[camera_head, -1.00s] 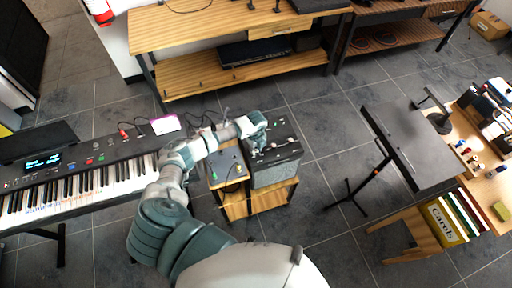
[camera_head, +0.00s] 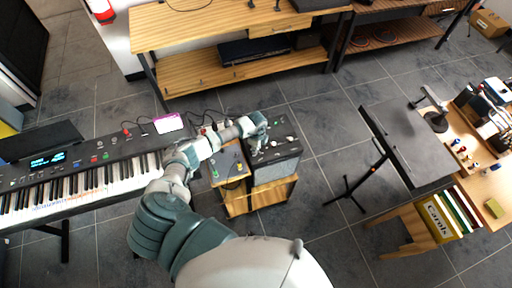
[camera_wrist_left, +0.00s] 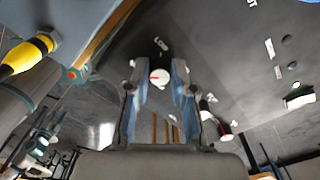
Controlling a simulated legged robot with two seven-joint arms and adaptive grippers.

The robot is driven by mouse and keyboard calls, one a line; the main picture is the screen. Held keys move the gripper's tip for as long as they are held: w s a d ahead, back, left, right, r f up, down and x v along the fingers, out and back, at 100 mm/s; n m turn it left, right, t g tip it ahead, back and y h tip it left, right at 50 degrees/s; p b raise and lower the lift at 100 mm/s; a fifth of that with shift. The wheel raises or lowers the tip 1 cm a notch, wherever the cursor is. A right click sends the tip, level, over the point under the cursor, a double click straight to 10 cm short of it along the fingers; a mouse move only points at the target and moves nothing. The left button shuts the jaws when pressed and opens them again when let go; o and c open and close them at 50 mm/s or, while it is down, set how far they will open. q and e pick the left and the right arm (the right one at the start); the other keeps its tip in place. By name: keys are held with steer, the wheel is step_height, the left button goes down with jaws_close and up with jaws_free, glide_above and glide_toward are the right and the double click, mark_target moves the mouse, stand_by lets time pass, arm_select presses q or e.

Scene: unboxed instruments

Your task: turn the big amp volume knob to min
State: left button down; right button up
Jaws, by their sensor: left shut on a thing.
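The big amp (camera_head: 277,171) is a dark box with a grey front, standing on a small wooden stand. My left gripper (camera_head: 261,143) is over the knob side of its top panel. In the left wrist view a white round knob (camera_wrist_left: 160,77) with a red mark sits between the two fingertips of my left gripper (camera_wrist_left: 159,84). The fingers are shut on it. A white label is beside the knob, too small to read surely. The head view hides the knob behind the gripper. My right gripper is not in view.
A smaller grey unit (camera_head: 229,166) with cables and coloured plugs stands just left of the amp. A keyboard (camera_head: 90,172) is at the left, a black music stand (camera_head: 408,143) at the right. A wooden shelf (camera_head: 235,72) stands behind. Floor shows between amp and music stand.

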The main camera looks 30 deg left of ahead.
arm_select(q)
steer(key=shift+d+f, duration=0.1)
steer(key=shift+d, duration=0.05)
steer(key=c, duration=1)
jaws_free()
step_height(320, 180, up, 12)
steer(key=shift+w+f, duration=0.1)
steer(key=shift+w, duration=0.05)
